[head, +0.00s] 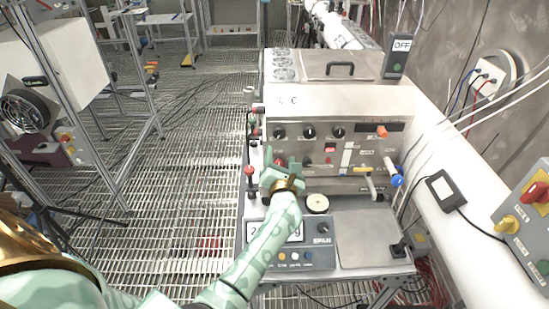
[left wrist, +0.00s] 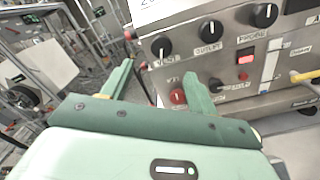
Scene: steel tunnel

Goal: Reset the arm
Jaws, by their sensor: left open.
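My left arm reaches up from the bottom left of the head view to the control panel (head: 345,112). Its pale green left gripper (head: 282,162) is in front of the panel's lower left part, jaws apart and nothing held. In the left wrist view, the two fingers of the left gripper (left wrist: 158,68) stand wide apart, pointing at the panel. A red knob (left wrist: 178,96) shows between them, close to the right finger; I cannot tell whether they touch. Black knobs (left wrist: 210,31) sit above. My right gripper is not in view.
A scale with a display and buttons (head: 295,258) stands below the arm. A blue-ended lever (head: 396,181) sticks out at the panel's right. A switch box with red and yellow knobs (head: 530,205) is at the far right. The grated floor (head: 190,170) left of the bench is mostly open.

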